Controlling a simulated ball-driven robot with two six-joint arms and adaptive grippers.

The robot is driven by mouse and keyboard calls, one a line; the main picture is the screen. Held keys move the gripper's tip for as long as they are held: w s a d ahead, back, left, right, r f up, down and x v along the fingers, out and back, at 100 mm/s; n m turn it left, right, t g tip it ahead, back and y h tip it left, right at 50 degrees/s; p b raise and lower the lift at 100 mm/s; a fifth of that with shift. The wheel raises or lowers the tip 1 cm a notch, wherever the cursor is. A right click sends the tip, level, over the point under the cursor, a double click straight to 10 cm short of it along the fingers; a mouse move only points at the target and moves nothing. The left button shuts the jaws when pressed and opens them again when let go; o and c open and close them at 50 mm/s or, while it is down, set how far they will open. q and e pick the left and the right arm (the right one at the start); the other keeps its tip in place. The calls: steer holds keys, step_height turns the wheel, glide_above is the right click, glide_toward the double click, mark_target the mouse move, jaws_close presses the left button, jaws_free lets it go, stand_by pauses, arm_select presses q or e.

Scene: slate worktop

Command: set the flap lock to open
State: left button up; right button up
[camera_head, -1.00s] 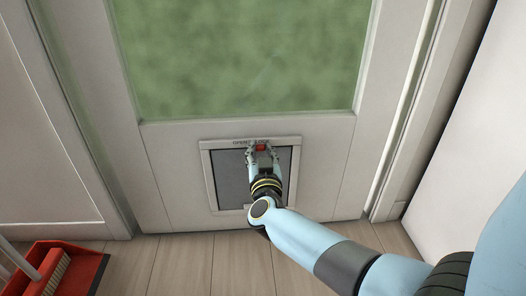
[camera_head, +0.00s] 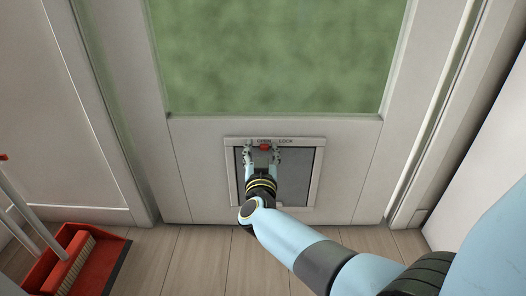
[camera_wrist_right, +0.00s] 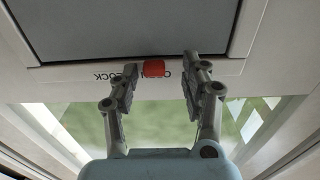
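The flap lock's red slider (camera_head: 264,147) sits at the top of the flap frame (camera_head: 231,180), below the word OPEN and left of LOCK. It also shows in the right wrist view (camera_wrist_right: 153,68), where the lettering is upside down and partly hidden. My right gripper (camera_head: 262,154) is open, with one finger on each side of the slider. The grey flap panel (camera_head: 301,175) is behind the gripper. My left gripper is not in view.
The flap is set low in a pale door with a green frosted window (camera_head: 275,55). A red dustpan (camera_head: 103,262) with a brush (camera_head: 70,268) lies on the wooden floor at the left. A white wall stands at the right.

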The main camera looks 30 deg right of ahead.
step_height(320, 180, up, 10)
stand_by(0.6)
stand_by(0.4)
